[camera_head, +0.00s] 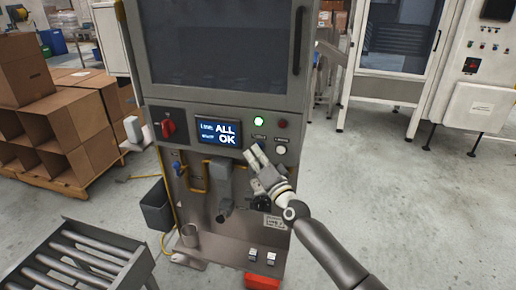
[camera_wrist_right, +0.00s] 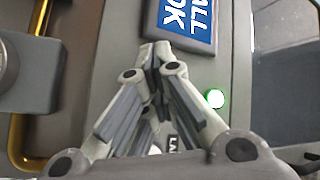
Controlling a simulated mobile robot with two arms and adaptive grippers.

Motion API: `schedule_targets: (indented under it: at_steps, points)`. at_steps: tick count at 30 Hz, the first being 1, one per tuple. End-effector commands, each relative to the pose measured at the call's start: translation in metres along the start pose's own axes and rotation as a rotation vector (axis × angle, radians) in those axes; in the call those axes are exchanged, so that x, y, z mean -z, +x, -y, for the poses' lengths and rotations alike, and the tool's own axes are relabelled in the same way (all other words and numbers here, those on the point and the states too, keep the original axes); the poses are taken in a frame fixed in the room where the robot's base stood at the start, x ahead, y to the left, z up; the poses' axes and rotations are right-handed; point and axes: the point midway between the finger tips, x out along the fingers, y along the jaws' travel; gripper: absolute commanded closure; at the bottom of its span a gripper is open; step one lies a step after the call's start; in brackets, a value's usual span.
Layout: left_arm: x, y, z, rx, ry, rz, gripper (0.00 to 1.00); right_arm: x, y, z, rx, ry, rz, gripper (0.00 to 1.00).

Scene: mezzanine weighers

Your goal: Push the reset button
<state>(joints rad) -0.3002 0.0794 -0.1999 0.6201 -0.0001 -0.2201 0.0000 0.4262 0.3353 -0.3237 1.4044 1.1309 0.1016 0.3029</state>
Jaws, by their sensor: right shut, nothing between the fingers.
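The grey machine's control panel (camera_head: 185,138) carries a screen (camera_head: 218,132) reading "ALL OK". To its right are a lit green round control (camera_head: 259,122), a dark red one (camera_head: 283,124) and a pale round one (camera_head: 280,150). The labels are too small to tell which is the reset button. My right gripper (camera_head: 253,153) is shut and empty, in front of the panel just below and right of the screen. In the wrist view its closed tips (camera_wrist_right: 152,50) lie near the screen (camera_wrist_right: 186,22) and left of the green light (camera_wrist_right: 214,98). Contact cannot be told. My left gripper is out of view.
A red rotary switch (camera_head: 168,128) is left of the screen. Yellow pipes and a grey fitting (camera_head: 218,172) are below. A roller conveyor (camera_head: 75,260) stands at lower left, cardboard boxes (camera_head: 60,120) at left. The floor at right (camera_head: 400,200) is clear.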

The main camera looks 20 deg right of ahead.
Motion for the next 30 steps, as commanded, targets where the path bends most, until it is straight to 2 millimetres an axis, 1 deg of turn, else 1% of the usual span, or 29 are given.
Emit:
schedule_targets:
  at_steps: [5, 15, 26, 30]
  points:
    - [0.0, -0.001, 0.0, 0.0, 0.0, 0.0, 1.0, 0.001, 0.0, 0.001, 0.0, 0.0, -0.002, 1.0]
    - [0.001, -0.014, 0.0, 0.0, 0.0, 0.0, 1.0, -0.006, -0.01, 0.009, 0.0, 0.001, 0.0, 1.0]
    - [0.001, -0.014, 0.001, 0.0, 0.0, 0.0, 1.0, -0.009, -0.013, 0.009, 0.0, 0.001, 0.0, 1.0]
    - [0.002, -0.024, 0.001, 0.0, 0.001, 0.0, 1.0, -0.013, -0.019, 0.016, -0.001, 0.002, 0.0, 1.0]
